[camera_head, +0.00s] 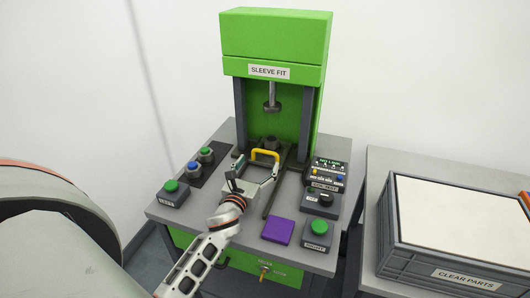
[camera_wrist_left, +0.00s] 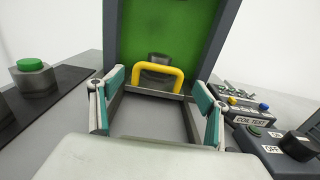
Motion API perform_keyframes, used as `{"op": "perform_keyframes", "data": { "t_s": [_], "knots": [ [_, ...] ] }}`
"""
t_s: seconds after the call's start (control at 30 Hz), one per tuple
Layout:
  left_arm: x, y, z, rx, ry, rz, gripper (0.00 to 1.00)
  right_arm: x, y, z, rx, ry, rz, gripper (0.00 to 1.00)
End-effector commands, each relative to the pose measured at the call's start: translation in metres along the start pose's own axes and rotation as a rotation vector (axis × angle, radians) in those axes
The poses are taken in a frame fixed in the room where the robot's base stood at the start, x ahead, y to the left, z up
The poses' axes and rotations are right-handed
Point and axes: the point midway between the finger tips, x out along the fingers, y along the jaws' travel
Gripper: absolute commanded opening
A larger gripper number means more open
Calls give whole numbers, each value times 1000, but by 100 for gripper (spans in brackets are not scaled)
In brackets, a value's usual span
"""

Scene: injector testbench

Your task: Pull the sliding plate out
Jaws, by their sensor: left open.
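The sliding plate (camera_wrist_left: 155,118) is a flat grey plate between rails at the foot of the green press. It carries an upright yellow arched handle (camera_head: 267,153), which also shows in the left wrist view (camera_wrist_left: 158,68). My left gripper (camera_head: 259,168) is open above the plate, in front of the handle. In the left wrist view its teal-padded fingers (camera_wrist_left: 160,84) stand wide on either side of the handle, and I see no contact. The gripper hides part of the plate in the head view. My right gripper is not in view.
The green press (camera_head: 273,45) stands behind, its ram (camera_head: 271,97) hanging above a dark part (camera_head: 271,143). Button boxes flank the plate, including a green one (camera_head: 171,190) at left. A purple square (camera_head: 278,231) lies at front right. A grey crate (camera_head: 450,255) stands on the right table.

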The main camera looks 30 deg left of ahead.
Motion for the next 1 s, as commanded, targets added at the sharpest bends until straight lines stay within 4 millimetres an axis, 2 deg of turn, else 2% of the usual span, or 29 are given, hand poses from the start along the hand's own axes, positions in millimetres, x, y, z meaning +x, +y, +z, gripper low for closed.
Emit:
{"op": "perform_keyframes", "data": {
  "t_s": [0.1,0.3,0.5,0.73,0.77,0.9,0.93,1.0],
  "knots": [
    [21,0,2,-2,-2,0,76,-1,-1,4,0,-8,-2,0],
    [47,0,1,-1,-1,0,76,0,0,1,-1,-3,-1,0],
    [58,0,0,-2,0,-1,76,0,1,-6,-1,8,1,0],
    [58,0,0,-2,0,-1,76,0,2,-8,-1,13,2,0],
    [58,0,0,-1,0,-1,73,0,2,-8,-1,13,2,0],
    [58,0,0,-1,0,-1,37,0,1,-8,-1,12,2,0],
    [58,0,0,-1,0,-1,34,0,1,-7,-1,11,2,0],
    [58,0,0,-1,0,-1,34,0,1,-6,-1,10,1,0]
  ]
}}
